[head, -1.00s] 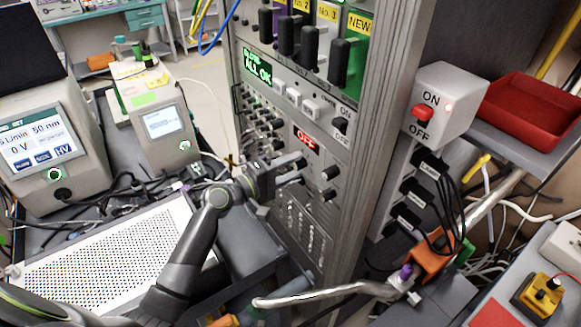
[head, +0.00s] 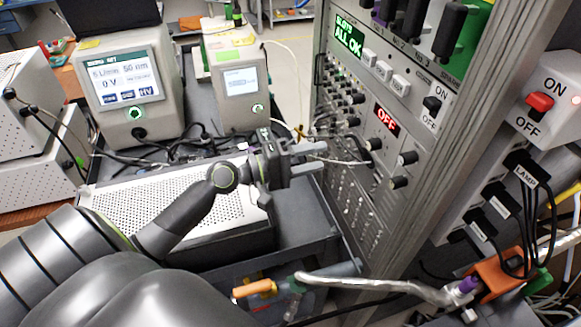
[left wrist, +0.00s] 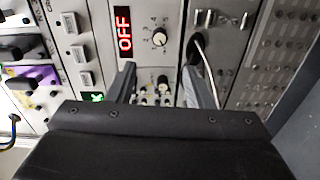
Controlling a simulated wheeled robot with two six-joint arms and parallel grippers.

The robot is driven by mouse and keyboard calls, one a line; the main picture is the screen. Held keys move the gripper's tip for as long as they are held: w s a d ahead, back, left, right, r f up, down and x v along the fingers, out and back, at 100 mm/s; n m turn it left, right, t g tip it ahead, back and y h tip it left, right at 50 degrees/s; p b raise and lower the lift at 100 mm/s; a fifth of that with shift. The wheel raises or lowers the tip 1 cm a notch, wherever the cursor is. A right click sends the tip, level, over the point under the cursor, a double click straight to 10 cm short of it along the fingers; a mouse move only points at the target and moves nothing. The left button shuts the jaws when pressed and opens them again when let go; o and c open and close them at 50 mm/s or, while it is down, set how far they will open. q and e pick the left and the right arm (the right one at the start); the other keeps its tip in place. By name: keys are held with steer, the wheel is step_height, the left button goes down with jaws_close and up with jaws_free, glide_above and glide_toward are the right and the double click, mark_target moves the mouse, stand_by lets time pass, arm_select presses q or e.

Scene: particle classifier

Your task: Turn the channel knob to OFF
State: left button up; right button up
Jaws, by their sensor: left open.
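The rack panel has a red lit OFF display (head: 386,121), which also shows sideways in the left wrist view (left wrist: 123,32). Below it are several dark knobs, such as one knob (head: 407,158) and a lower knob (head: 399,182). I cannot tell which is the channel knob. My right gripper is not in view.
A black ON/OFF switch (head: 432,104) sits right of the display. A white box with a red switch (head: 540,101) hangs at the right. A perforated white-topped box (head: 150,198) lies under my left arm. Cables hang by the panel, and a silver hose (head: 375,287) crosses in front.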

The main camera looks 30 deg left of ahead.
arm_select(q)
steer(key=shift+b+v, duration=1.05)
steer(key=shift+v, duration=1.4)
